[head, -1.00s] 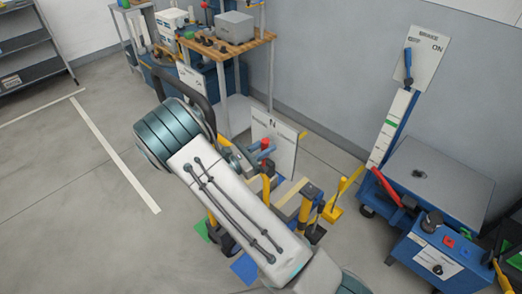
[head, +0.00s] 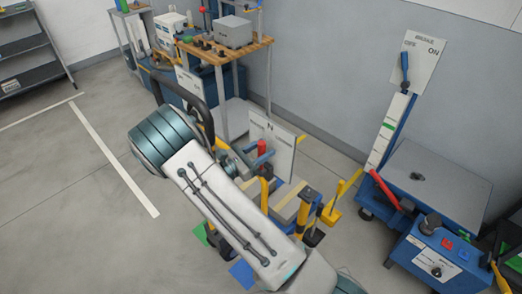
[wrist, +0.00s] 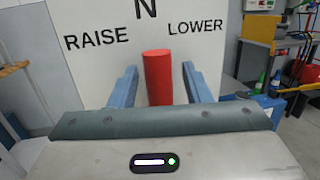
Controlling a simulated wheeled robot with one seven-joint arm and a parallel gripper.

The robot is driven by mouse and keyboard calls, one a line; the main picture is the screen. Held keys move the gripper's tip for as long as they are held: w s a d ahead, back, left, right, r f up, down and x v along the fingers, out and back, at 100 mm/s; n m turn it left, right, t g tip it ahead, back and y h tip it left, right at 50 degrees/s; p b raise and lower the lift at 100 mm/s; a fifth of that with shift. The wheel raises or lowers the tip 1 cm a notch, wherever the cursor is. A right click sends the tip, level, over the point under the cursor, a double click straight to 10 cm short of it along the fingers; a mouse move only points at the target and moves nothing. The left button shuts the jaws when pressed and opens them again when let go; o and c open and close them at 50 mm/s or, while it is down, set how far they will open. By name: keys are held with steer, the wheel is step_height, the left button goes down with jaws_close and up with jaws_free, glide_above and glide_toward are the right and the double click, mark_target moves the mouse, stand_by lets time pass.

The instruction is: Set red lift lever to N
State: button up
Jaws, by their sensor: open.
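The red lift lever (wrist: 158,76) stands upright in the wrist view, in front of a white sign (wrist: 120,40) marked RAISE at left, N at top and LOWER at right. Its top is a little right of below the N. My gripper (wrist: 160,82) is open, with one blue finger on each side of the lever and a visible gap on both sides. In the head view, the red lever (head: 262,146) shows beside a blue finger, in front of the sign (head: 281,146). My arm hides the lever's lower part there.
A blue cart (head: 440,185) with a red handle (head: 384,189) stands at right. Behind it is a BRAKE sign (head: 418,60) with a blue lever. A wooden bench (head: 225,50) with equipment stands behind my arm. Open floor (head: 60,190) lies at left.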

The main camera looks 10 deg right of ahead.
steer(key=b+v, duration=0.3)
steer(key=v, duration=1)
steer(key=shift+a, duration=0.35)
steer(key=shift+s, duration=0.1)
steer(key=s+d+r+m+g+y, duration=0.6)
steer(key=s+d+m+g+y, duration=0.25)
steer(key=d+m, duration=0.2)
steer(key=s+r+m+t+y, duration=0.4)
steer(key=s+r+m+y, duration=0.3)
steer(key=s+m+y, duration=0.3)
steer(key=s+d+m, duration=0.1)
steer(key=s, duration=0.1)
steer(key=shift+s+r+t, duration=0.25)
steer(key=shift+r+t, duration=0.1)
